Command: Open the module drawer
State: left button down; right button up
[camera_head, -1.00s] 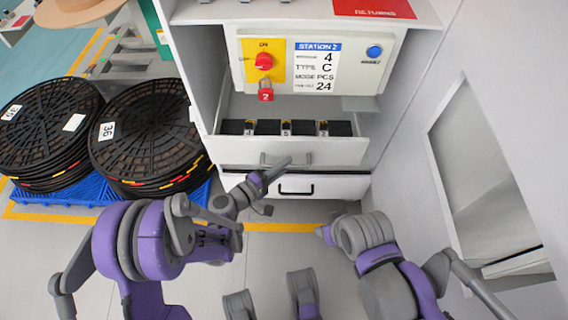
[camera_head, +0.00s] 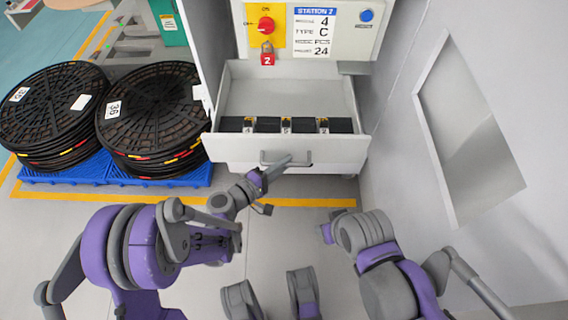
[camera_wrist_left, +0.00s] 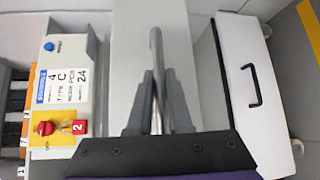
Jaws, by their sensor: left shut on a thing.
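The module drawer (camera_head: 230,150) is a white drawer in the station cabinet. It stands well out of the cabinet, with a row of black modules (camera_head: 268,125) with yellow-topped number labels behind its front and bare floor farther back. My left gripper (camera_head: 280,166) is at the drawer's front and shut on its grey bar handle (camera_head: 266,159). In the left wrist view the handle (camera_wrist_left: 156,75) runs between the two grey fingers, in front of the white drawer front (camera_wrist_left: 185,30). My right arm is at the lower right, but its gripper fingers do not show.
The station panel (camera_head: 345,45), with a red switch (camera_head: 266,25) and a red padlock (camera_head: 267,58), is above the drawer. A lower drawer with a black handle (camera_wrist_left: 252,85) shows in the wrist view. Reel stacks (camera_head: 150,120) on blue pallets stand left. A grey wall is right.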

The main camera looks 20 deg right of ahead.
dwell(0.3)
pick_arm(q)
jog(key=c, duration=0.8)
grip_release()
jog(key=shift+c, duration=0.2)
jog(key=v, duration=1.1)
jog(key=shift+p, duration=0.45)
jog(key=shift+s, duration=0.1)
